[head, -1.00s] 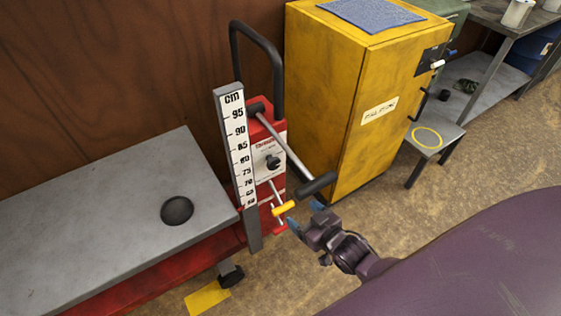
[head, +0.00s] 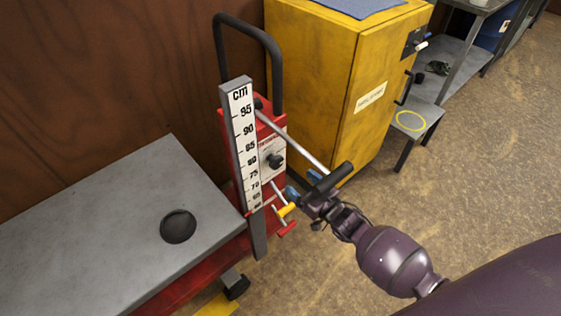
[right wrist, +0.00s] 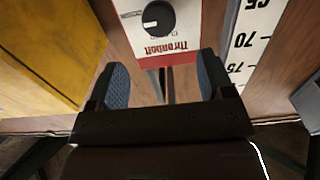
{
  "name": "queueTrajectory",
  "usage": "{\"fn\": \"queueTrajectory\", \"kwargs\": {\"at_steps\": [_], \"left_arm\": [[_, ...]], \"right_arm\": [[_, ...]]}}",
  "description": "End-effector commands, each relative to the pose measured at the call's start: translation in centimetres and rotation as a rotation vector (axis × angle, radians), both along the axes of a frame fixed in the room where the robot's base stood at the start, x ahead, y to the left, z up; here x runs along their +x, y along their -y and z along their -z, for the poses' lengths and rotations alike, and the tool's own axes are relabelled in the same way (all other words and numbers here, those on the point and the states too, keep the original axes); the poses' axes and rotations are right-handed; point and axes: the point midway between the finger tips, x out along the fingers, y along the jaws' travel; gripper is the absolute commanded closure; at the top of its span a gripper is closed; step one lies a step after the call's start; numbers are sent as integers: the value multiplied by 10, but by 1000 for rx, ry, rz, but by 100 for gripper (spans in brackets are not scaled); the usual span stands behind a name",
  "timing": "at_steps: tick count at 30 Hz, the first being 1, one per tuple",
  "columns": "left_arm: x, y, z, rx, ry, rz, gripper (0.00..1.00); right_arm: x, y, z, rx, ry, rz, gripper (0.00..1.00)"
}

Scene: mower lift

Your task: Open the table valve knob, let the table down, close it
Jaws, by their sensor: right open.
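The black valve knob (head: 275,160) sits on a white panel on the red lift column, beside the height scale (head: 243,150). My right gripper (head: 303,184) is open and empty, below and right of the knob, with blue fingertips pointing towards the panel. In the right wrist view its fingers (right wrist: 162,82) are apart, with the knob beyond them. My left gripper is not in view.
A metal lever with a black grip (head: 331,178) slants out from the column close to my right gripper. A yellow-tipped lever (head: 287,209) and a red crossbar (head: 286,229) are just below. A yellow cabinet (head: 330,85) stands behind; the floor at right is open.

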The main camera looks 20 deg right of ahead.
Motion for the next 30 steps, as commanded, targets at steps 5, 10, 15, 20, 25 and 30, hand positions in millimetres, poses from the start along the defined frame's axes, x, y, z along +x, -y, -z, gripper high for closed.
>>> {"fn": "queueTrajectory", "kwargs": {"at_steps": [5, 10, 15, 20, 25, 30], "left_arm": [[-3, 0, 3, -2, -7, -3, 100], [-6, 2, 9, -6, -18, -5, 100], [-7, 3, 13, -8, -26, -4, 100], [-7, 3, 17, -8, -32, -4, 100], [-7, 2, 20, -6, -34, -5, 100], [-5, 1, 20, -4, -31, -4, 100]], "right_arm": [[11, -4, 0, 1, 3, -2, 26], [34, -13, 2, 2, 2, -2, 26], [62, -23, 2, 3, 0, -2, 26], [83, -30, 2, 2, 0, -2, 26], [97, -35, 2, 1, 0, -1, 26], [102, -37, 0, 1, 2, -1, 26]]}}
